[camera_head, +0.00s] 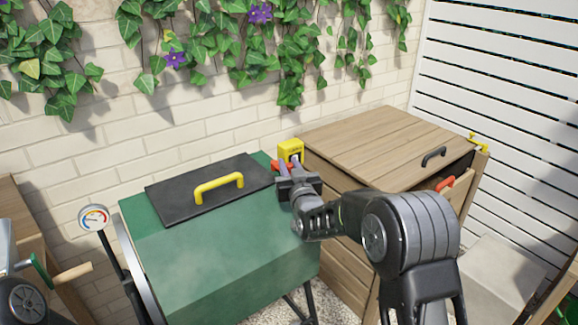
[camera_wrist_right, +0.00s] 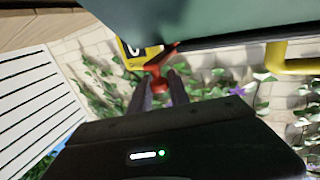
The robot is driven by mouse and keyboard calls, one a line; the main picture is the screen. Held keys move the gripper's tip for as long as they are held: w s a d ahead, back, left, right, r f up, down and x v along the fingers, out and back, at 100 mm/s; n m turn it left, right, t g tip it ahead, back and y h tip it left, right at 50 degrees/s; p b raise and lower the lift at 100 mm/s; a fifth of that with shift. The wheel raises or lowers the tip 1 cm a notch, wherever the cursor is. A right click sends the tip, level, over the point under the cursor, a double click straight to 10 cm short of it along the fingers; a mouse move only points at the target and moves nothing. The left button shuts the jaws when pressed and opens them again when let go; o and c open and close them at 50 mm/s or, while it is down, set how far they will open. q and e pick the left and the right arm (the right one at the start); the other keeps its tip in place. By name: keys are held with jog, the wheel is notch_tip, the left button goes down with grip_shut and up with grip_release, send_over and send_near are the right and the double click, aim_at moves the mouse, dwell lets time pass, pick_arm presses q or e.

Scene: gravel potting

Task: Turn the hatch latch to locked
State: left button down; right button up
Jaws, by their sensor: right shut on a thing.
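The hatch (camera_head: 170,202) is a dark flat lid, shut on top of the green drum (camera_head: 225,262), with a yellow handle (camera_head: 219,184). The latch is a red lever (camera_wrist_right: 158,67) beside a yellow marked plate (camera_head: 290,148) at the hatch's right end. The plate (camera_wrist_right: 131,52) also shows in the right wrist view, but its mark is only partly visible. My right gripper (camera_head: 287,180) is shut on the red lever; its fingers (camera_wrist_right: 160,88) hide part of it. My left gripper is not in view.
A wooden bin (camera_head: 375,145) with a lid and dark handle (camera_head: 433,156) stands close on the right. A round gauge (camera_head: 94,218) stands at the drum's left. A pale brick wall (camera_head: 110,155) with hanging ivy closes off the back.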

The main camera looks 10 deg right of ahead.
grip_shut()
jog(key=shift+a, duration=0.15)
dwell(0.9)
